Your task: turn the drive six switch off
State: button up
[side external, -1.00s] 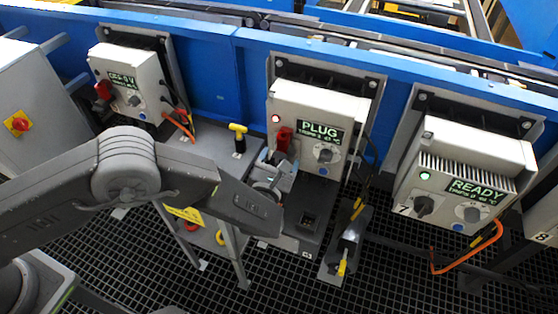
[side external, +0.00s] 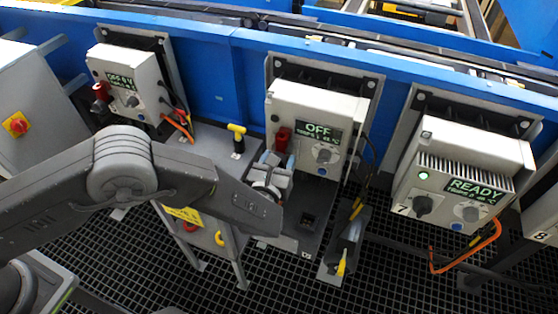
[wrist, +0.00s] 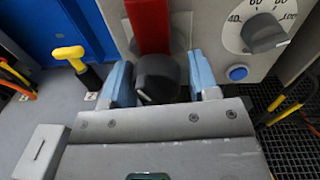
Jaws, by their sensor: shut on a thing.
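The drive six box (side external: 310,110) is the middle grey unit in the side view, and its display (side external: 319,133) reads OFF. The lamp at its upper left is dark. In the wrist view its black switch knob (wrist: 157,78) sits just below a red piece (wrist: 148,25). My gripper (wrist: 160,85) has its blue fingers on both sides of this knob and is shut on it. In the side view my gripper (side external: 272,170) is at the box's lower left, and the knob is hidden there.
A dial (wrist: 262,32) and a blue button (wrist: 238,73) are right of my gripper. A yellow T-handle (side external: 237,130) stands to the left. The drive seven box (side external: 465,170) reads READY, with a green lamp. An orange cable (side external: 435,262) hangs below it.

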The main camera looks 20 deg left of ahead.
jog(key=shift+a+f, duration=0.4)
jog(key=shift+a, duration=0.05)
jog(key=o, duration=0.6)
jog(key=shift+o, duration=1)
jog(key=shift+d+r, duration=0.2)
jog(key=s+d, duration=0.1)
jog(key=s, duration=1.3)
jog(key=shift+r, duration=0.15)
jog(key=shift+w, duration=0.1)
